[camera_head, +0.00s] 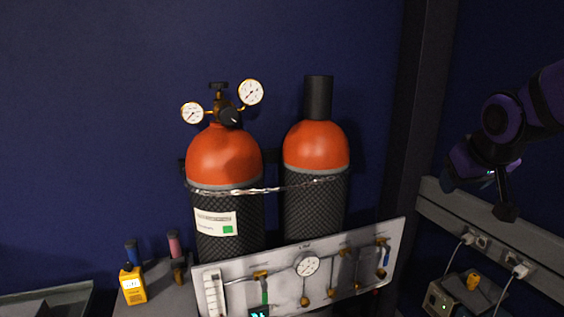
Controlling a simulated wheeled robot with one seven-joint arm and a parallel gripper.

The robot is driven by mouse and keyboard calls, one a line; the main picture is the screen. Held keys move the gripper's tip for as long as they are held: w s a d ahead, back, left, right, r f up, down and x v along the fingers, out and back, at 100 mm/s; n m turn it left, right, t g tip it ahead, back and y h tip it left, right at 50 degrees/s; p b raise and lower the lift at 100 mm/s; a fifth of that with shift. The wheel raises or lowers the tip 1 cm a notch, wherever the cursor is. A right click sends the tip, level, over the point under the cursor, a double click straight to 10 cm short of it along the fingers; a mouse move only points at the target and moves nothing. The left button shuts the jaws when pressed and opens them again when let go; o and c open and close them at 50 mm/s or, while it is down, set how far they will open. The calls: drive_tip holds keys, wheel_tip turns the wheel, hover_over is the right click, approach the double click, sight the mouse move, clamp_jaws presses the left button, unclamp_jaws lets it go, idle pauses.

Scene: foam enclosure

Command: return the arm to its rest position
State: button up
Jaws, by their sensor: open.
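My arm (502,120) reaches into the right side of the view from the upper right edge, dark with purple parts. My gripper (478,197) hangs at its lower end, open, pointing downward. I see nothing held between its fingers. It is in front of the wall at right, above the socket rail and well apart from the cylinders. The rest of the arm is outside the frame.
Two orange-topped cylinders (224,158) (316,147) stand chained at the blue wall. A gauge panel (232,281) stands before them. A yellow meter (132,286) is at lower left. A socket rail (440,210) and a box with cables (452,297) lie below my gripper.

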drive_tip(key=s+a+r+g, duration=0.1)
drive_tip(key=s+a, duration=0.1)
drive_tip(key=s, duration=0.7)
drive_tip(key=s+a+r+g+y, duration=0.1)
drive_tip(key=s+a, duration=0.1)
drive_tip(key=s, duration=0.7)
drive_tip(key=shift+s+y, duration=0.25)
drive_tip(key=shift+y, duration=0.05)
